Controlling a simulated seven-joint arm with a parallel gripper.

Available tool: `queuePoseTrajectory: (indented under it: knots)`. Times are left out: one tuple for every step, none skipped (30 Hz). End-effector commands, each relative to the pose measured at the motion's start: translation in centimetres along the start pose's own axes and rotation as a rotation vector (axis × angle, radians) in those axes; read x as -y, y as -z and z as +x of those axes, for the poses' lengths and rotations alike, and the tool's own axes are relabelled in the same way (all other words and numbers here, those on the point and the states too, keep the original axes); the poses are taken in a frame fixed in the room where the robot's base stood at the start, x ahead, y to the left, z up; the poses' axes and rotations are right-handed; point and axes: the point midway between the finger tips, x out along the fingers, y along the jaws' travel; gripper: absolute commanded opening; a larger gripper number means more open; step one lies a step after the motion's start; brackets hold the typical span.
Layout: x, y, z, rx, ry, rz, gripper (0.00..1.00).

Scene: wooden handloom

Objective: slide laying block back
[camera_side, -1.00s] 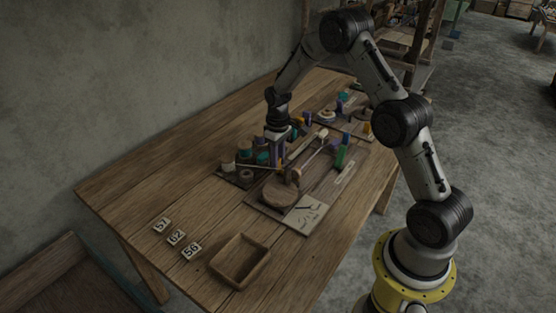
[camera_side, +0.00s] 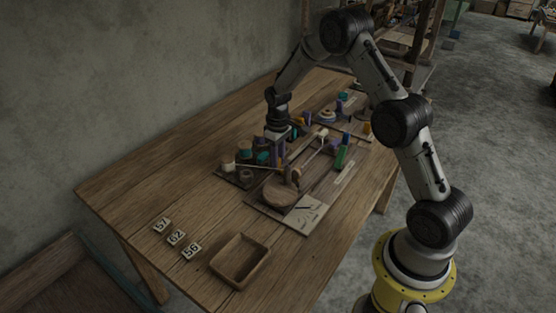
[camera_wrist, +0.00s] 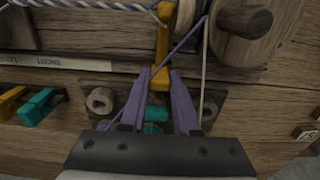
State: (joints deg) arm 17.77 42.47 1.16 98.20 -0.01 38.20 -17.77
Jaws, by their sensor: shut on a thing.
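My gripper (camera_wrist: 160,84) has purple fingers pointing up the wrist view, close around the lower end of a yellow piece (camera_wrist: 162,44). This appears to be the laying block, though I cannot make out its full shape. A twisted purple and white rope (camera_wrist: 95,5) reaches its upper end from the left. A purple strand crosses it, and a pale strand (camera_wrist: 205,70) runs down to the right. In the side view my gripper (camera_side: 279,147) is low over the middle of the table; its fingertips and the yellow piece are hard to make out there.
A round wooden disc (camera_side: 280,194), an empty tray (camera_side: 240,260) and number tiles (camera_side: 176,237) lie nearer the front.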

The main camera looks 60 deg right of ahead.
Motion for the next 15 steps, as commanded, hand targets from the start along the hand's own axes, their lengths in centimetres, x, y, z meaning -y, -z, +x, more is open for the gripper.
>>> queuePoseTrajectory:
  knots:
    - [0.0,0.1,-0.1,-0.002,0.000,0.000,0.00]
    - [-0.1,0.1,-0.1,-0.002,0.000,0.001,0.00]
    - [-0.5,0.1,-0.1,-0.002,-0.001,0.002,0.00]
    - [-0.9,0.1,-0.1,-0.003,-0.001,0.002,0.00]
    - [-1.4,0.1,-0.1,-0.003,-0.001,0.003,0.00]
    - [-2.3,0.1,-0.1,-0.004,-0.001,0.005,0.00]
    - [-3.0,0.1,-0.1,-0.005,-0.002,0.005,0.00]
    - [-3.7,0.1,-0.1,-0.003,-0.001,0.006,0.00]
    - [-4.6,0.1,-0.1,-0.004,-0.001,0.005,0.00]
    - [-5.2,0.1,-0.1,-0.004,-0.002,0.005,0.00]
    - [-5.8,0.1,-0.1,-0.005,-0.002,0.005,0.00]
    - [-6.4,0.1,-0.1,-0.004,-0.002,0.004,0.00]
    - [-6.8,0.1,-0.1,-0.004,-0.002,0.004,0.00]
    - [-7.1,0.1,-0.1,-0.003,-0.001,0.003,0.00]
    - [-7.3,0.1,-0.1,-0.004,-0.002,0.002,0.00]
